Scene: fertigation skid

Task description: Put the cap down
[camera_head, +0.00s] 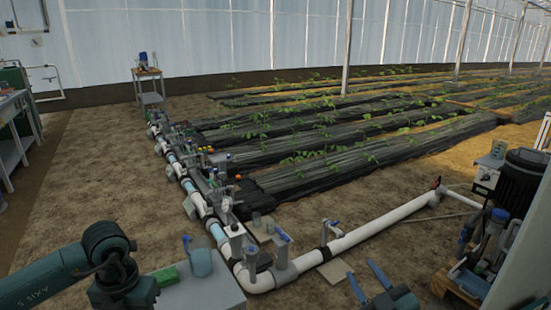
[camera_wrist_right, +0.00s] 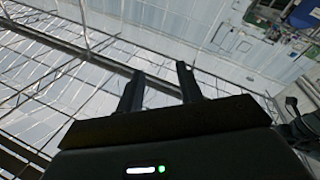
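I cannot make out a cap for certain in either view. A short grey-blue cylindrical piece (camera_head: 200,262) stands on a grey box-like surface (camera_head: 215,293) at the lower middle left; I cannot tell whether it is the cap. My right gripper (camera_head: 362,269) is at the bottom of the head view, its two blue fingers apart with nothing between them. In the right wrist view its dark fingers (camera_wrist_right: 160,72) also stand apart and empty. My left arm comes in at the lower left, but its fingers do not show.
A white pipe line (camera_head: 380,225) with valves runs away along the soil and bends right in front. A dark tank (camera_head: 520,180) and pump parts stand on a pallet at the right. Planted beds lie behind. A workbench (camera_head: 12,105) is at the far left. Bare soil lies left of the pipes.

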